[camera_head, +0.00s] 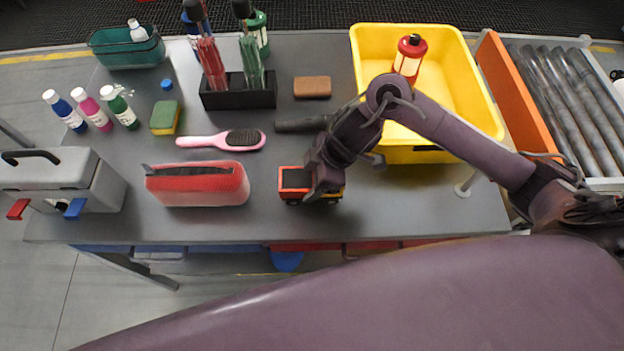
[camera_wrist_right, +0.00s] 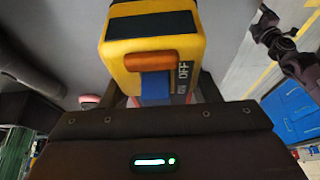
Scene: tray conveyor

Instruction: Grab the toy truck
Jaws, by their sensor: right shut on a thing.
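The toy truck (camera_head: 294,182) stands on the grey table near its front edge. Its red-orange dump bed with a dark inside points left in the head view. Its yellow end is partly hidden by my right gripper. In the right wrist view the truck (camera_wrist_right: 150,52) shows yellow and black with an orange bar and a blue part, between the fingers. My right gripper (camera_head: 322,190) is shut on the truck from above. The truck looks to be still at table height; I cannot tell whether its wheels touch the table. My left gripper does not show.
A red pencil case (camera_head: 198,184) lies just left of the truck. A pink hairbrush (camera_head: 222,140) and a brown block (camera_head: 312,87) lie behind. A grey toolbox (camera_head: 70,180) stands far left.

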